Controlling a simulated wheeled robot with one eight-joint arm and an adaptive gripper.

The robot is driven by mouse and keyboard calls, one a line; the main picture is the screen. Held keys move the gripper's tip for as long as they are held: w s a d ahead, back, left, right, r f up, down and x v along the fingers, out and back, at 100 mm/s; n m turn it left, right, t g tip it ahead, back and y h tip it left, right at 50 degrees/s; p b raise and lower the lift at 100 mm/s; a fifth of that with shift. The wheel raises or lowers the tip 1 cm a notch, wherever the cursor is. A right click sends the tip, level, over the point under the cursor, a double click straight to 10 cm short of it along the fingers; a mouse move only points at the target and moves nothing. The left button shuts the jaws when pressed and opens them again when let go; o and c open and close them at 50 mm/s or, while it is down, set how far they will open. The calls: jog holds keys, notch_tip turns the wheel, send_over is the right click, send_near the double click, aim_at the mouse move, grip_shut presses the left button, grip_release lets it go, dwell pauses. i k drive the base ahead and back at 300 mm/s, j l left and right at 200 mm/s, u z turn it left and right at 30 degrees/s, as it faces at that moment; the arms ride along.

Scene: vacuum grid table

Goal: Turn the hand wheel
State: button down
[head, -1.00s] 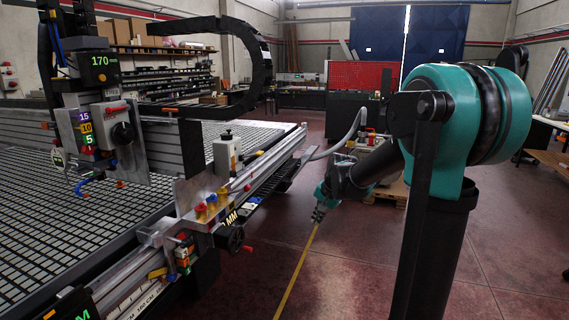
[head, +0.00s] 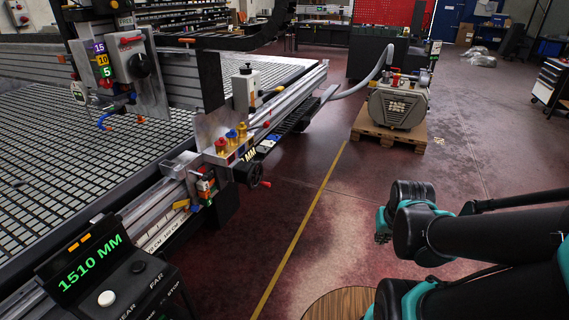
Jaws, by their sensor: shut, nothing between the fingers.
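The hand wheel (head: 247,173) is small and black with a red grip knob, in the middle of the head view. It sits on the side of the grid table's rail, below the brass fittings, and stands clear of my arm. My gripper (head: 382,237) shows small and dark at the teal end of my arm, at the lower right. It is partly hidden by my arm link. It is shut and empty, well to the right of the wheel and apart from it.
The grid table (head: 70,135) fills the left. A console (head: 125,285) reading 1510 MM stands at the lower left. A vacuum pump (head: 398,103) sits on a wooden pallet (head: 375,132), with a hose to the table. A round wooden top (head: 335,305) is at the bottom. Red floor (head: 315,200) between wheel and arm is open.

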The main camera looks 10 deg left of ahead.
aim_at(251, 174)
jog(key=i+z, duration=0.35)
jog(key=i, duration=4.2)
jog(key=i+l+u, duration=0.1)
jog(key=i+u, duration=0.35)
jog(key=i+l+u, duration=0.4)
jog(key=i, duration=0.2)
jog(key=j+u, duration=0.1)
jog(key=u, duration=3.8)
jog(key=i+j+z, duration=0.15)
jog(key=i+j, duration=0.25)
jog(key=i+j+z, duration=0.1)
jog(key=i+j, duration=0.25)
jog(key=j, duration=0.15)
jog(key=i+j+z, duration=0.15)
jog(key=i+j, duration=0.15)
jog(key=j, duration=0.2)
